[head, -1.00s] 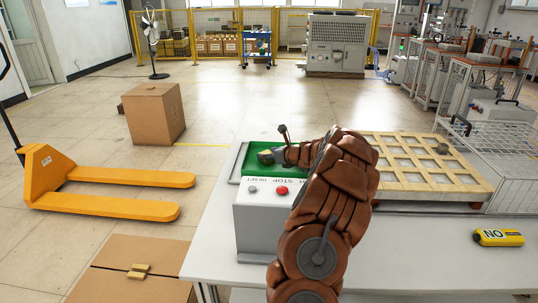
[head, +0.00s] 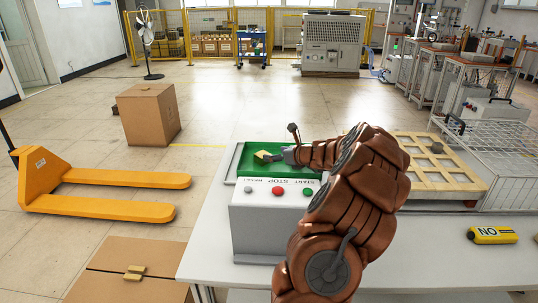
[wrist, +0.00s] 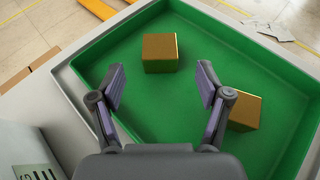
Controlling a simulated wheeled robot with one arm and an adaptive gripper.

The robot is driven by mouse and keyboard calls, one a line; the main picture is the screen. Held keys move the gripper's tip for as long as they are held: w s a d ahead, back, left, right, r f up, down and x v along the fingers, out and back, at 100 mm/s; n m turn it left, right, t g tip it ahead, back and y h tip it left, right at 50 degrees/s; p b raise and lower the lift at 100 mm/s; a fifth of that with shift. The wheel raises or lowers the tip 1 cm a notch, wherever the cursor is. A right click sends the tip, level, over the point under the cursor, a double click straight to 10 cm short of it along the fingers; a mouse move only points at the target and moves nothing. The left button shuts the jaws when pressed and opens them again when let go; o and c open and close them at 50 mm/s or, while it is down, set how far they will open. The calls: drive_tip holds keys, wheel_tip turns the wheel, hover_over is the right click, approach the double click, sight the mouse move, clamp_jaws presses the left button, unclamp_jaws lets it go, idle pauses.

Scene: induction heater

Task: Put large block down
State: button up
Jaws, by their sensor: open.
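A gold block (wrist: 160,53) sits on the green floor of the tray (wrist: 160,112), just ahead of and between my fingertips in the wrist view. A second gold block (wrist: 244,112) lies in the tray beside my right finger, partly hidden by it. I cannot tell for certain which block is the large one. My gripper (wrist: 161,85) is open, with nothing between its fingers. In the head view, my gripper (head: 284,156) is over the green tray (head: 285,171), with one gold block (head: 262,155) at its tip.
A control box with RESET, STOP and START buttons (head: 277,191) stands at the tray's near side. A wooden lattice (head: 437,174) and a yellow device (head: 492,235) are to the right on the white table (head: 420,265).

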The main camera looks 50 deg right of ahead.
drive_tip(key=shift+v, duration=2.45)
